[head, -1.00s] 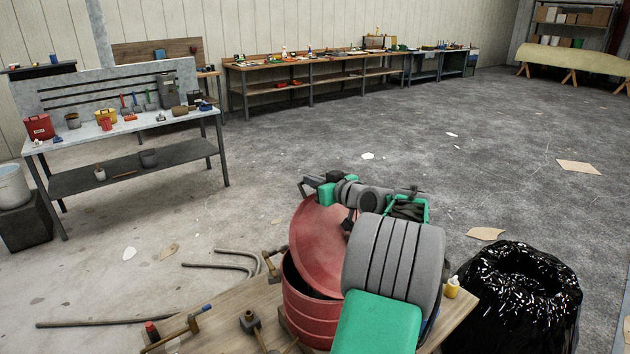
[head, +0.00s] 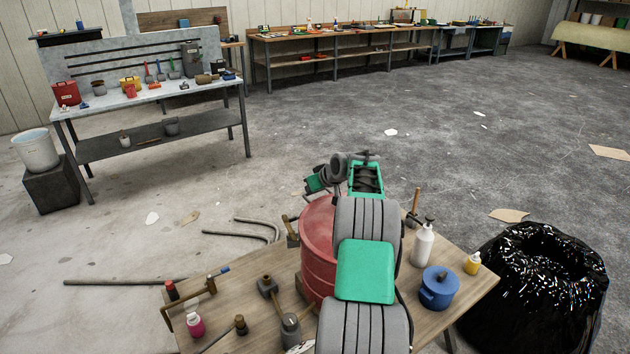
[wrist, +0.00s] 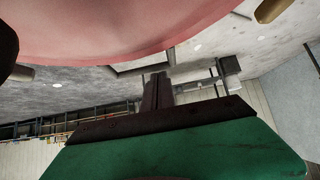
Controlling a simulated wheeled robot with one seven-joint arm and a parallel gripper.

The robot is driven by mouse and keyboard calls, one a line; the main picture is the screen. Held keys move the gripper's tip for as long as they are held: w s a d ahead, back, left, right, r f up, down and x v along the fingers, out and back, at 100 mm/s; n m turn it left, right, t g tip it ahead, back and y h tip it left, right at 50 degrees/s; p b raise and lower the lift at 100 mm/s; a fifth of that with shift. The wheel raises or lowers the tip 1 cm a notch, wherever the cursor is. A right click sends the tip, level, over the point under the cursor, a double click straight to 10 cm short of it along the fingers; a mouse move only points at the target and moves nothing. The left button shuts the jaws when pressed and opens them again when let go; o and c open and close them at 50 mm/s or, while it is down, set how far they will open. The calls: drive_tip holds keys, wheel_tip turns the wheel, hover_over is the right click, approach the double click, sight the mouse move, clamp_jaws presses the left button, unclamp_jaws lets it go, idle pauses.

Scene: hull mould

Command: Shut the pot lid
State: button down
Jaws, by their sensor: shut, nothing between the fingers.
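The red pot (head: 319,276) stands on the wooden table, with my arm covering its right side. Its red lid (head: 318,219) now lies low over the pot's mouth; my arm hides much of it, and I cannot tell whether it is fully seated. My gripper (head: 309,186) is at the far side of the lid. In the wrist view my gripper's dark fingers (wrist: 158,90) are together with nothing between them, and a red surface (wrist: 110,25) fills the top close by. I see no clear contact.
The table (head: 465,300) also holds a blue lidded pot (head: 438,288), a white spray bottle (head: 422,245), a yellow bottle (head: 472,264), a pink bottle (head: 195,325) and several tools. A black bin bag (head: 535,290) stands at right. Open floor lies beyond.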

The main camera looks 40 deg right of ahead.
wheel_tip(320, 180, down, 3)
drive_tip(key=shift+w+f+b, duration=0.1)
drive_tip(key=shift+b, duration=0.55)
